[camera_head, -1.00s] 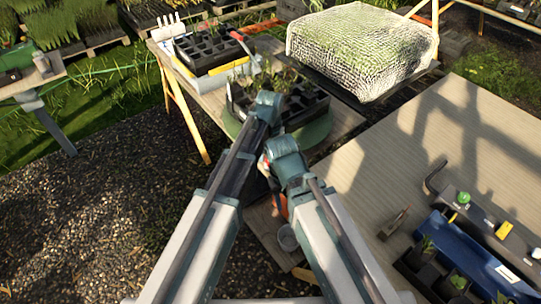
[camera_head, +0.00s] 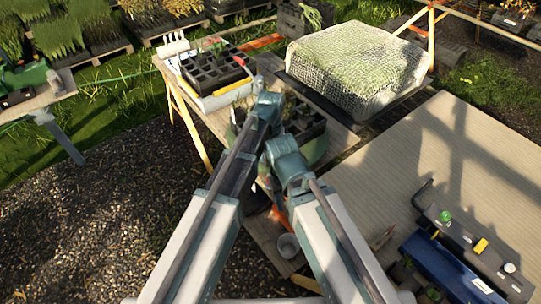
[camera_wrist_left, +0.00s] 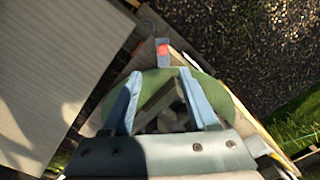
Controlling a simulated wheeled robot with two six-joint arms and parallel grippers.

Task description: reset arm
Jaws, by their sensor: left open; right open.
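My left gripper (camera_wrist_left: 160,75) is open in the left wrist view, with two blue fingers apart above a green round surface (camera_wrist_left: 220,92). Dark parts show between the fingers; I cannot tell whether they belong to a tray. In the head view, both arms reach forward side by side and the left wrist (camera_head: 268,105) covers part of a black plant tray (camera_head: 305,122). My right gripper (camera_head: 273,182) is just below the right wrist, mostly hidden by it. I see nothing held in either.
A wooden bench holds a black cell tray (camera_head: 212,68) and a mesh-covered block (camera_head: 355,65) stands beside it. Gravel (camera_head: 90,220) at left is clear.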

